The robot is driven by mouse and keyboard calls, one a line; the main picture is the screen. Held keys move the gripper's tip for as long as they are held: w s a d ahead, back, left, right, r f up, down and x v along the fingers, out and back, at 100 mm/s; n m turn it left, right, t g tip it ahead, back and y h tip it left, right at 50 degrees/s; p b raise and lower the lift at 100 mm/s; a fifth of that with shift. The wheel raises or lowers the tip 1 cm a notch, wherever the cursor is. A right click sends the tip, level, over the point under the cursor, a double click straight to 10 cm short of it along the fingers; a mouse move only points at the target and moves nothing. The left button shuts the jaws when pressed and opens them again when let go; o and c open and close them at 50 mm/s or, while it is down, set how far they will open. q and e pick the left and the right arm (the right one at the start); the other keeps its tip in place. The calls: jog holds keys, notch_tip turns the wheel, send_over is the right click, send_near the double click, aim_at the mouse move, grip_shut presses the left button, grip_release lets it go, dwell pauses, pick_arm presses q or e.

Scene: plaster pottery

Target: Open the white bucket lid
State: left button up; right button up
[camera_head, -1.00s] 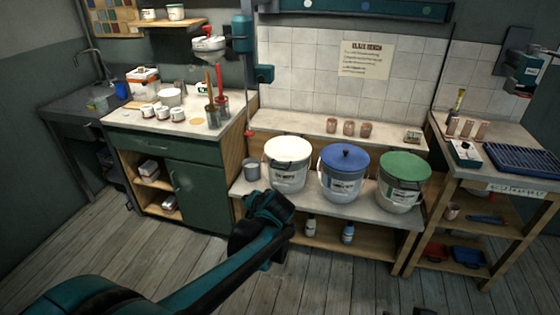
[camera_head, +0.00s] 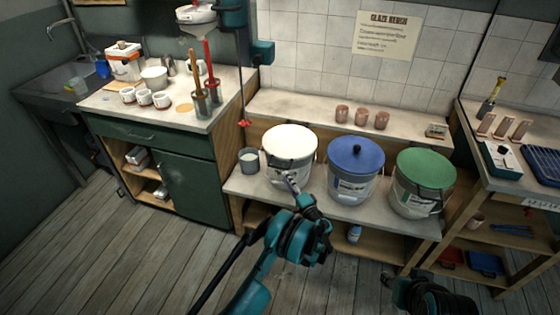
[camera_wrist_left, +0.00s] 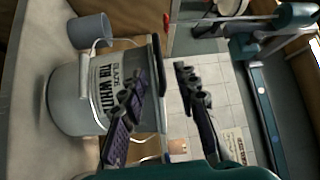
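The white bucket (camera_head: 284,172) stands upright on the bench, with its white lid (camera_head: 289,140) on top. In the left wrist view the bucket (camera_wrist_left: 75,95) appears sideways, its label partly hidden by a finger and its lid edge (camera_wrist_left: 158,70) towards the right. My left gripper (camera_head: 288,180) is at the front of this bucket, below the lid in the head view. In the wrist view the left gripper (camera_wrist_left: 162,72) is open, its two fingers appearing either side of the lid edge. I cannot tell whether they touch. My right gripper (camera_head: 420,292) is dark, low at the right.
A blue-lidded bucket (camera_head: 355,175) and a green-lidded bucket (camera_head: 424,182) stand to the right. A grey cup (camera_head: 249,160) is close on the left. Clay cups (camera_head: 361,117) stand on the ledge behind. The floor in front is open.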

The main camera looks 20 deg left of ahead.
pick_arm(q)
jog(key=b+x, duration=0.1)
jog(key=x, duration=0.6)
jog(key=shift+w+a, duration=0.25)
jog(key=shift+w, duration=0.05)
grip_shut()
